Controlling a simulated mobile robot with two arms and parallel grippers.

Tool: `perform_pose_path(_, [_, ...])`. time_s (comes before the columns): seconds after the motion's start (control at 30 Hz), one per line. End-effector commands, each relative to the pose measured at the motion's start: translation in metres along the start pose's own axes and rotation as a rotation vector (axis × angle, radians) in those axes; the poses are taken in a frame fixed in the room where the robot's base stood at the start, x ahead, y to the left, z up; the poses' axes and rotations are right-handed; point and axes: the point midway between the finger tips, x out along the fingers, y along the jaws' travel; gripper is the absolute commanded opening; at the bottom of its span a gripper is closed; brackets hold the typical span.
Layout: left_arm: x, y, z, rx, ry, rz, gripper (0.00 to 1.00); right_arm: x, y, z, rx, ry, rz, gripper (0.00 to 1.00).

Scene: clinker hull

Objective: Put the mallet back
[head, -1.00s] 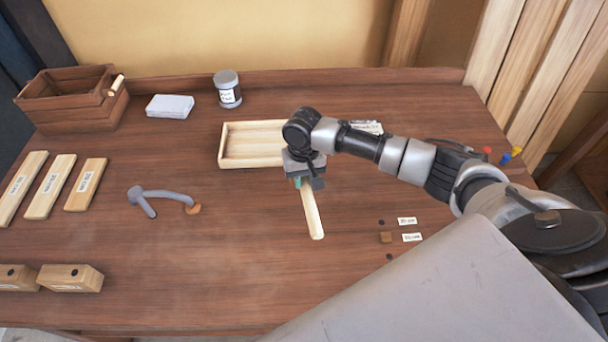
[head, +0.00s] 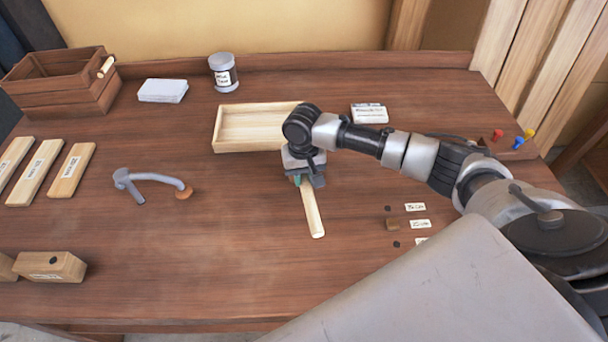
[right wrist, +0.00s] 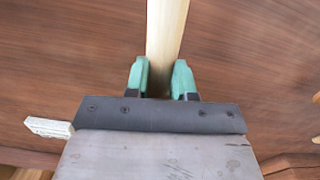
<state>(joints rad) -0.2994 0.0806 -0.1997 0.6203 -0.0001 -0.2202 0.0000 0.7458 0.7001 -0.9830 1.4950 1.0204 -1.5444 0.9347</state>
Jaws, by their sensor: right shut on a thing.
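My right gripper (head: 304,182) is shut on the pale wooden handle of the mallet (head: 314,214), over the middle of the bench. The handle points from the jaws toward the front of the bench; the mallet's head is not visible. In the right wrist view the green fingertips (right wrist: 160,82) sit on both sides of the handle (right wrist: 166,30). I cannot tell whether the handle touches the bench. A shallow, pale wooden tray (head: 218,137) lies just behind the gripper, its right end partly hidden by my arm. My left gripper is not in view.
On the bench (head: 200,265) are a grey curved tool (head: 155,182), labelled wooden blocks (head: 70,170), a brown crate (head: 50,95), a jar (head: 223,72), pale stacks (head: 163,91) and (head: 369,113). Labels (head: 420,224) and small dark holes lie right. The front middle is clear.

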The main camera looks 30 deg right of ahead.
Motion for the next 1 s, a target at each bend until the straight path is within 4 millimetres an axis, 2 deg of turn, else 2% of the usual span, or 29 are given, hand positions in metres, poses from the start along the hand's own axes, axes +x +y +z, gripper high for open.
perform_pose_path(0.57, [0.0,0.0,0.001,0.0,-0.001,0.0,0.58,0.009,0.0,-0.001,0.001,0.002,-0.001,0.0])
perform_pose_path(0.6, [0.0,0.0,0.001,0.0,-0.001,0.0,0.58,0.009,0.0,-0.001,0.001,0.003,-0.001,0.27])
perform_pose_path(0.77, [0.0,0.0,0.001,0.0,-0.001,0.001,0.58,0.009,0.0,-0.001,0.0,0.002,-0.001,0.52])
perform_pose_path(1.0, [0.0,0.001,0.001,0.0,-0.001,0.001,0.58,0.01,0.0,0.0,0.0,-0.001,0.001,0.54])
